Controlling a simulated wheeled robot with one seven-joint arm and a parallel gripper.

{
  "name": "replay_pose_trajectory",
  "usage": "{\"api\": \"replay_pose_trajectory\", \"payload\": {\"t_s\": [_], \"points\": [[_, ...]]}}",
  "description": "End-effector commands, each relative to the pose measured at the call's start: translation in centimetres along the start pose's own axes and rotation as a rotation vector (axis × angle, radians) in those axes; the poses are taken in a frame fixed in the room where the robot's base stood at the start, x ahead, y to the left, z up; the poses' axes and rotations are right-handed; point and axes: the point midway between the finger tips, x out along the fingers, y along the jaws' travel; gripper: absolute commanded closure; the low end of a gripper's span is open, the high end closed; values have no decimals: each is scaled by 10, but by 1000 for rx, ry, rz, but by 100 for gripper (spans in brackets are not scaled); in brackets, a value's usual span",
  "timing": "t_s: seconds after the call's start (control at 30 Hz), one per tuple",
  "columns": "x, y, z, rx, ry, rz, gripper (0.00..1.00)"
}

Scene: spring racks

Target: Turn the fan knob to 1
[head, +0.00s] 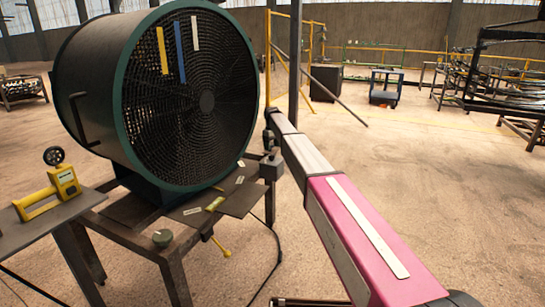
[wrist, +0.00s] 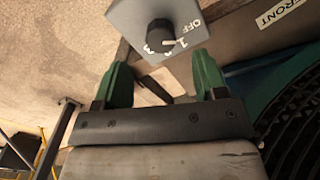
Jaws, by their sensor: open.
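The fan knob (wrist: 160,34) is a round black dial on a grey control box (wrist: 185,15), at the top of the wrist view. Labels reading OFF and 1 show beside it, with more marks below; its exact pointer setting is hard to read. My gripper (wrist: 160,72) is open, its two green fingers apart and nothing between them. The knob lies ahead of the fingertips, apart from them. In the head view my gripper (head: 268,138) is small, just above a grey box (head: 271,167) at the fan's right; the knob cannot be made out there.
The large drum fan (head: 125,95) with a green rim stands on a metal table (head: 140,235). Yellow, blue and white strips hang on its grille. A yellow instrument (head: 62,183) sits on a left-hand table. A cable lies on the floor. Open floor spreads to the right.

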Motion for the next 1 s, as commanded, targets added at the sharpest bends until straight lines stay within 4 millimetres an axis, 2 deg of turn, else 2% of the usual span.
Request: {"api": "replay_pose_trajectory", "payload": {"t_s": [0.1, 0.3, 0.43, 0.67, 0.73, 0.83, 1.0], "points": [[23, 0, 0, 0, 0, 0, 35], [52, 0, 0, 1, 0, 0, 35], [61, 0, 0, 1, 0, 0, 35], [62, 0, 0, 1, 1, 1, 35], [62, 0, 0, 1, 1, 0, 51], [62, 0, 0, 1, 1, 0, 84], [62, 0, 0, 3, 1, 0, 84]]}}
